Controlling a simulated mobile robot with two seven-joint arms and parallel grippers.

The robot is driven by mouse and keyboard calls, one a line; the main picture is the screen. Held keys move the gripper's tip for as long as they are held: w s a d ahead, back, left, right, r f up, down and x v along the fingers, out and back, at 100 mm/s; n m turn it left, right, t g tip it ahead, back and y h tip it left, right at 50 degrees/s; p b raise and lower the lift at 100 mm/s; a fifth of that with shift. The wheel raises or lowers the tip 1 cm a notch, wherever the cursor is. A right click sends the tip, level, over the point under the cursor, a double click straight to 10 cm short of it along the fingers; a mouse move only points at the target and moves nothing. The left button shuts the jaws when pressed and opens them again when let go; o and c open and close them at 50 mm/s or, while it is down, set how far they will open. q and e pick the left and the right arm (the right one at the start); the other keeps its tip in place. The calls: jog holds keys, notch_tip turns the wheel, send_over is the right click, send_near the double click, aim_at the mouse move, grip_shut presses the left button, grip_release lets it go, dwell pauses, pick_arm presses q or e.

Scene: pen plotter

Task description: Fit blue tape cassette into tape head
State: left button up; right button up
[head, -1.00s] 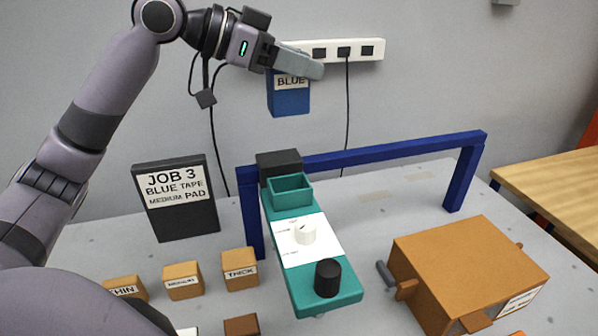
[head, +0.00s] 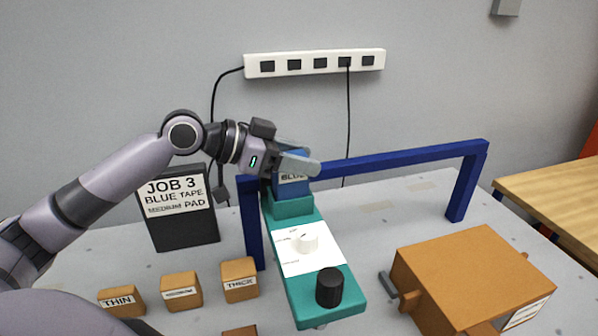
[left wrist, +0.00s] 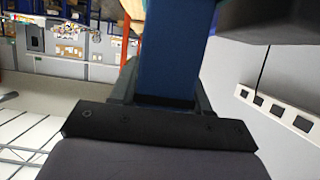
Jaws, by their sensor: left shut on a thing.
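The blue tape cassette (head: 291,186), labelled BLUE, is at the teal socket (head: 293,207) of the tape head (head: 310,265). Its lower end is hidden by the socket's front wall, so I cannot tell how deep it sits. My left gripper (head: 300,164) is shut on the cassette's upper end. In the left wrist view the blue cassette (left wrist: 172,50) stands between the fingers. My right gripper is not in view.
A blue gantry (head: 400,160) spans behind the tape head. The JOB 3 sign (head: 180,228) reads blue tape, medium pad. Blocks labelled THIN (head: 121,301) and THICK (head: 240,280) stand front left, with another block (head: 181,291) between. An orange box (head: 475,275) stands right.

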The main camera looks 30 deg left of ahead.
pick_arm(q)
notch_tip(320, 180, down, 3)
jog(key=shift+r, duration=0.15)
jog(key=o, duration=1.1)
